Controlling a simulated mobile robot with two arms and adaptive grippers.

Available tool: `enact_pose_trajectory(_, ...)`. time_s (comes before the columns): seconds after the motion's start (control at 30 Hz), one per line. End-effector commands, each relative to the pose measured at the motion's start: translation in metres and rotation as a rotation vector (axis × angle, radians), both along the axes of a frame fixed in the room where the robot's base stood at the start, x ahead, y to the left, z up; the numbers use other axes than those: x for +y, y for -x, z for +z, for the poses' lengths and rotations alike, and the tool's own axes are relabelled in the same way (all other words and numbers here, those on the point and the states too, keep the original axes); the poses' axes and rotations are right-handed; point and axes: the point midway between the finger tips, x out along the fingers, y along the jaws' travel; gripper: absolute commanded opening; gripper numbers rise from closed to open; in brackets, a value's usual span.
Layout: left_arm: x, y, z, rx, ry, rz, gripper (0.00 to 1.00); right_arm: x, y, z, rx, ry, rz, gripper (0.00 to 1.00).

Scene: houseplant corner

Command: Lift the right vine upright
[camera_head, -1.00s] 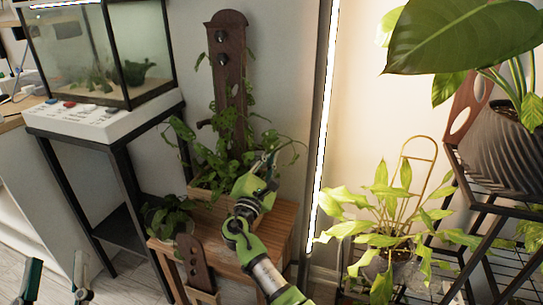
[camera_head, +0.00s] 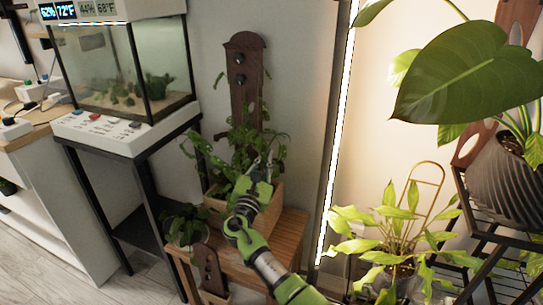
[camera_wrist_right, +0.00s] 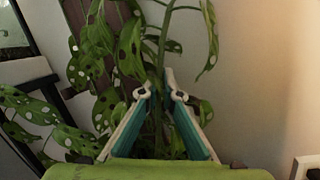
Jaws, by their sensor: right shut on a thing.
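In the head view my right gripper (camera_head: 262,168) is in front of the leafy plant (camera_head: 235,148), above the right part of the wooden planter box (camera_head: 275,205). A tall brown board with dark knobs (camera_head: 244,75) stands behind the leaves. The stem's lower part is mostly hidden by my gripper and arm. My left gripper does not show.
A small potted plant (camera_head: 186,228) and a shorter brown board (camera_head: 210,270) stand at the front left of the wooden bench (camera_head: 285,240). A lit strip (camera_head: 338,130) and more plants are at right.

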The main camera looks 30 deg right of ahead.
Motion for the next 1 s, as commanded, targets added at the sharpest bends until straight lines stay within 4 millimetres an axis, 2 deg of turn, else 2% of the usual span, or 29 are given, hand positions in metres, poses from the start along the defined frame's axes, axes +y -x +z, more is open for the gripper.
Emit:
enact_pose_trajectory(0.03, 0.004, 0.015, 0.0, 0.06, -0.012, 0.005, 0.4, 0.002, -0.003, 0.004, 0.015, 0.014, 0.0, 0.0)
enact_pose_trajectory(0.1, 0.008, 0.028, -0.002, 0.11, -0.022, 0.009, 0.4, 0.005, -0.006, 0.005, 0.035, 0.032, 0.001, 0.0)
enact_pose_trajectory(0.5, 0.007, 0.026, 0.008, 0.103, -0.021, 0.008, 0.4, 0.015, -0.016, 0.007, 0.104, 0.092, 0.001, 0.0)
enact_pose_trajectory(1.0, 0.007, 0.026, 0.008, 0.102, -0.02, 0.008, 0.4, 0.016, -0.017, 0.006, 0.113, 0.101, 0.001, 0.0)
